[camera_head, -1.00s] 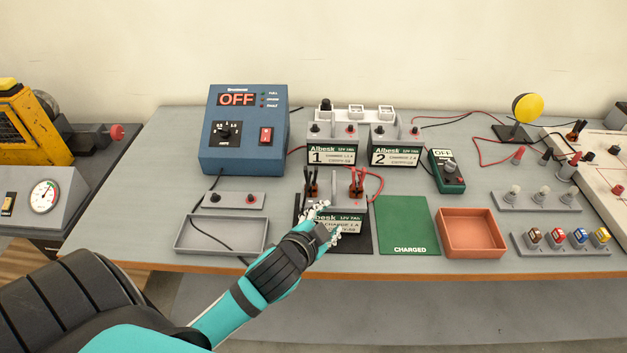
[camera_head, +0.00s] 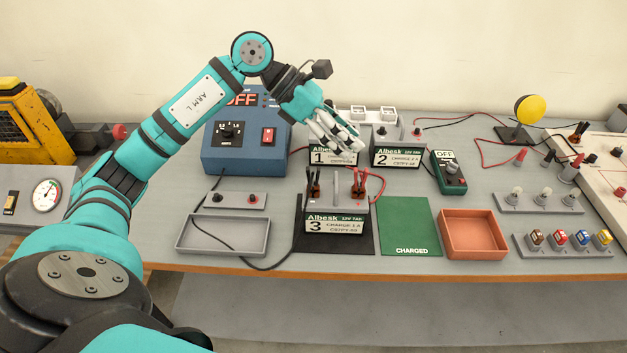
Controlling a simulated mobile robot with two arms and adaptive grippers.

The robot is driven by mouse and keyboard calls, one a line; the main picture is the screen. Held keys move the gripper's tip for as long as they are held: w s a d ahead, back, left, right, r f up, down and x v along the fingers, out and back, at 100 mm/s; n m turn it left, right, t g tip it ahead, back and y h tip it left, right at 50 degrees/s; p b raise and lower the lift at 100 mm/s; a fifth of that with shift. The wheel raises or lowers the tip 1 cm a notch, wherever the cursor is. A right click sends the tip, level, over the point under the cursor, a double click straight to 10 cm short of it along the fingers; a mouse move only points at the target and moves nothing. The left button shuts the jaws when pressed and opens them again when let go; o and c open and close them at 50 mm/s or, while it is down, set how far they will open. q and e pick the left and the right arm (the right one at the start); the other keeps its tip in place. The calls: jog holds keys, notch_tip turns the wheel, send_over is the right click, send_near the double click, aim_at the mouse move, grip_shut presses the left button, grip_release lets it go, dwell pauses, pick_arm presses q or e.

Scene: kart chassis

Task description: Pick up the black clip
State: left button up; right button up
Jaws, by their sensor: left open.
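A black clip (camera_head: 314,184) is on the left terminal of battery 3 (camera_head: 337,222), which stands on a black mat (camera_head: 363,243) at the front of the bench. A red clip (camera_head: 359,184) is on its right terminal. My left gripper (camera_head: 352,147) is open and empty, pointing down and to the right. In the picture it lies above and behind battery 3, in front of battery 1 (camera_head: 320,157), and hides part of it. It is apart from the black clip. My right gripper is not in view.
A blue charger (camera_head: 225,160) reading OFF stands behind left, partly hidden by my left arm. Battery 2 (camera_head: 398,157) and a green meter (camera_head: 449,176) stand right of battery 1. A grey tray (camera_head: 180,248), green CHARGED mat (camera_head: 408,225) and orange tray (camera_head: 473,254) lie along the front.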

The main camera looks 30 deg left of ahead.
pick_arm(q)
jog(key=s+a+r+g+y, duration=0.1)
jog(key=s+a+y, duration=0.15)
jog(key=a, duration=0.45)
jog(key=s+a+y, duration=0.1)
jog(key=a+y, duration=0.2)
jog(key=a, duration=0.3)
jog(key=p, duration=0.3)
send_near(317, 184)
jog(key=w+f, duration=0.1)
jog(key=f, duration=0.2)
jog(key=shift+w, duration=0.35)
jog(key=p+x, duration=0.1)
jog(key=x, duration=0.1)
jog(key=p+x, duration=0.2)
jog(key=x, duration=0.1)
jog(key=shift+s+d, duration=0.25)
jog(key=shift+w+f, duration=0.1)
jog(key=shift+f, duration=0.1)
grip_shut()
